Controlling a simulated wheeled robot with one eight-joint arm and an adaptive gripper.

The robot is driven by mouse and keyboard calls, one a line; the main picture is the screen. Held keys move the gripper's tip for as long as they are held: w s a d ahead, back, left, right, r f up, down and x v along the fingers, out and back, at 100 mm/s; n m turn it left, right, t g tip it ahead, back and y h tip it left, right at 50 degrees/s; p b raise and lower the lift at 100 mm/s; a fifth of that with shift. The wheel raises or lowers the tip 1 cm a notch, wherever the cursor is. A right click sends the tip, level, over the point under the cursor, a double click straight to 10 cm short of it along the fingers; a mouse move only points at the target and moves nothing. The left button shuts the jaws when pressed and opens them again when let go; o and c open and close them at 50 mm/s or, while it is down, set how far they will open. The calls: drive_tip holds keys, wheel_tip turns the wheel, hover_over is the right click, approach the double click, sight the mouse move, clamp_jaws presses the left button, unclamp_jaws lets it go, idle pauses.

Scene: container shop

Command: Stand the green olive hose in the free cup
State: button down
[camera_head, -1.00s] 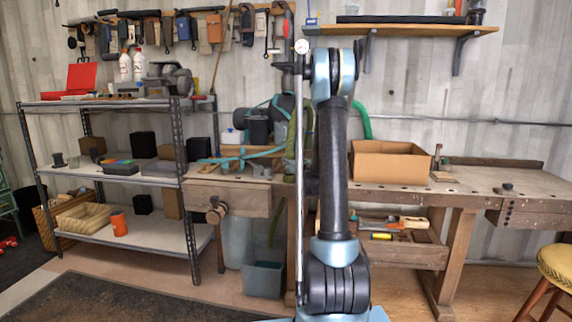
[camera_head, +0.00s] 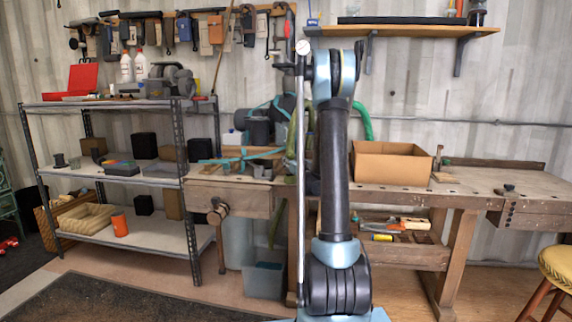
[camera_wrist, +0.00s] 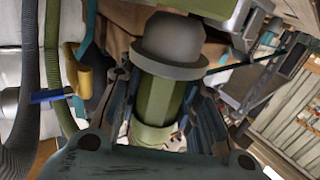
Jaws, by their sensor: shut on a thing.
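In the head view, my own arm and a pole hide most of the gripper and hose. A dark grey cup-like vessel (camera_head: 259,130) stands above the bench, left of my arm. I cannot tell whether it is the free cup. No cup opening shows clearly in the wrist view.
A grey corrugated hose (camera_wrist: 29,80) and a thinner green hose (camera_wrist: 56,75) run along the left of the wrist view. In the head view, a cardboard box (camera_head: 392,163) stands on the bench right of my arm. A metal shelf rack (camera_head: 110,180) stands left.

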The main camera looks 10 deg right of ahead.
drive_tip(key=shift+f, duration=1.4)
idle(1.1)
drive_tip(key=c, duration=1.1)
unclamp_jaws()
drive_tip(key=shift+o, duration=0.2)
drive_tip(key=v, duration=1.2)
